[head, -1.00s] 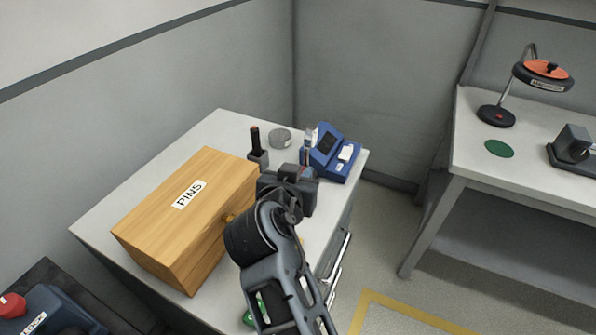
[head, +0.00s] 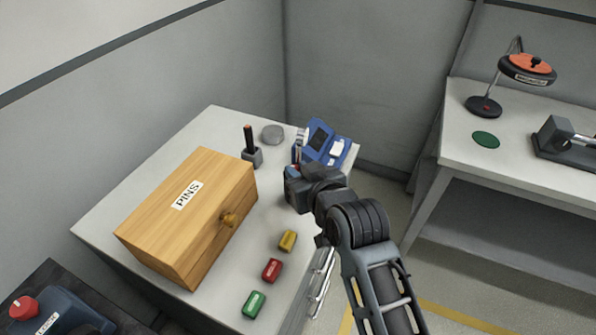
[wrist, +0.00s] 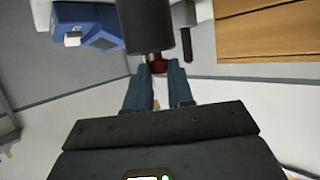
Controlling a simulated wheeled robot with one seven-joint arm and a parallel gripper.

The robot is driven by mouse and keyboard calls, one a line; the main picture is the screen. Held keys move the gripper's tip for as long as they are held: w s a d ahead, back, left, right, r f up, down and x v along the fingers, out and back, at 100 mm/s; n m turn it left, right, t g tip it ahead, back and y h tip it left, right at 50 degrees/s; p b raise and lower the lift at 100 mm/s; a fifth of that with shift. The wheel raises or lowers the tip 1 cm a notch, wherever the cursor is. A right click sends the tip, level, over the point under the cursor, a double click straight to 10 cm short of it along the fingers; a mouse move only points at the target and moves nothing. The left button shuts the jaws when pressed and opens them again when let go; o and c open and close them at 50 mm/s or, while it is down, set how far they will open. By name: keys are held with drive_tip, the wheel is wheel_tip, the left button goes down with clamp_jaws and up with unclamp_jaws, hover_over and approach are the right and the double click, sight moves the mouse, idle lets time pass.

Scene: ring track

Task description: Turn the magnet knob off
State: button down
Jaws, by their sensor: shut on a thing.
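In the wrist view my gripper (wrist: 158,86) is shut on a small dark red knob-like piece (wrist: 158,67). A thick dark cylinder (wrist: 146,24) shows just beyond it; I cannot tell whether they are joined. In the head view my gripper (head: 291,174) is above the back right of the white table, close in front of the blue device (head: 322,140), and what it grips is mostly hidden there. No label shows which part is the magnet knob.
A wooden PINS box (head: 185,225) fills the table's left. A dark stick stands in a grey block (head: 252,156) beside a grey disc (head: 272,134). Yellow (head: 288,240), red (head: 271,270) and green (head: 253,304) blocks lie in front. A lamp-like stand (head: 527,68) is on the right table.

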drive_tip(key=shift+n+g+y, duration=0.3)
idle(0.4)
drive_tip(key=c, duration=1)
unclamp_jaws()
drive_tip(key=shift+b+v, duration=0.6)
drive_tip(key=shift+v, duration=3.3)
drive_tip(key=shift+f, duration=0.1)
